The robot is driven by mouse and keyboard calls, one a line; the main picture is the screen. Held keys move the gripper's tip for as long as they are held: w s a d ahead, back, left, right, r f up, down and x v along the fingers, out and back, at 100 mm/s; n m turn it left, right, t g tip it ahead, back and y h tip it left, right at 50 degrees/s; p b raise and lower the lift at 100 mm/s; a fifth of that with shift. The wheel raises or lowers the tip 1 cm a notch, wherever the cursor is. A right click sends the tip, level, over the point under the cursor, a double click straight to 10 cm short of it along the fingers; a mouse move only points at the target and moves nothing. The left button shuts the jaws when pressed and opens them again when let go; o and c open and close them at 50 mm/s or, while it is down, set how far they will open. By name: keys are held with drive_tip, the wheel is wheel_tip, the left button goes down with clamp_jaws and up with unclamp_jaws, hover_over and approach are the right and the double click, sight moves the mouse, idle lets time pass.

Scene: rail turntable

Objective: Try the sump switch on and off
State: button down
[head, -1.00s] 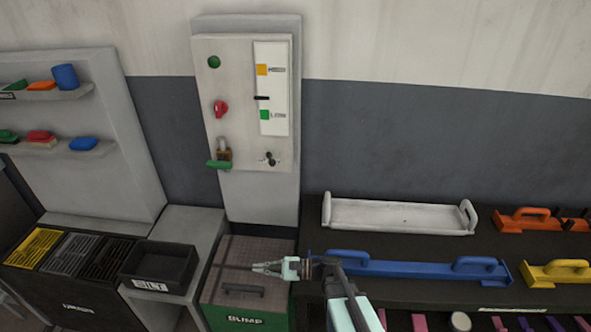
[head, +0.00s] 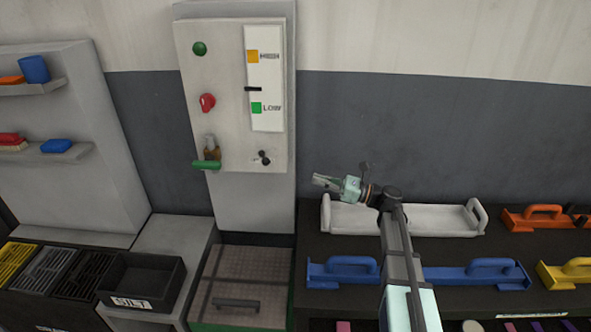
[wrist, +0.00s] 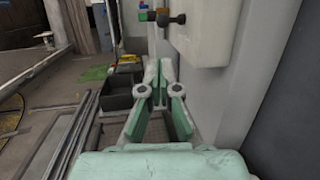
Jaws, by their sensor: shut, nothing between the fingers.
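The pale control panel (head: 225,130) stands on a grey column against the wall. It carries a green round button or lamp (head: 200,48), a red knob (head: 207,102), a small black toggle (head: 263,157) at lower right and a brass part with a green handle (head: 207,165). No label shows which one is the sump switch. My gripper (head: 316,181) is shut and empty, right of and below the panel in the picture, apart from it. In the wrist view its fingers (wrist: 160,75) point past the panel's lower part (wrist: 198,35).
A green sump box (head: 240,275) with a handled lid stands below the panel. A black silt bin (head: 142,280) is at its left. A white tray (head: 440,222) and a blue handled bar (head: 450,275) lie on the dark bench at right.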

drive_tip(key=shift+w+d+r, duration=0.2)
drive_tip(key=shift+d+r, duration=0.05)
drive_tip(key=shift+a, duration=0.1)
drive_tip(key=p, duration=0.5)
approach(264, 159)
drive_tip(key=x, duration=0.3)
drive_tip(key=f+x, duration=0.1)
drive_tip(key=x, duration=0.1)
drive_tip(key=shift+w+a, duration=0.2)
drive_tip(key=shift+w, duration=0.05)
drive_tip(key=shift+s+m+t+b, duration=0.15)
drive_tip(key=shift+m+t+b, duration=0.15)
drive_tip(key=shift+s+a+t, duration=0.1)
drive_tip(key=shift+a+t, duration=0.05)
drive_tip(key=shift+t, duration=0.25)
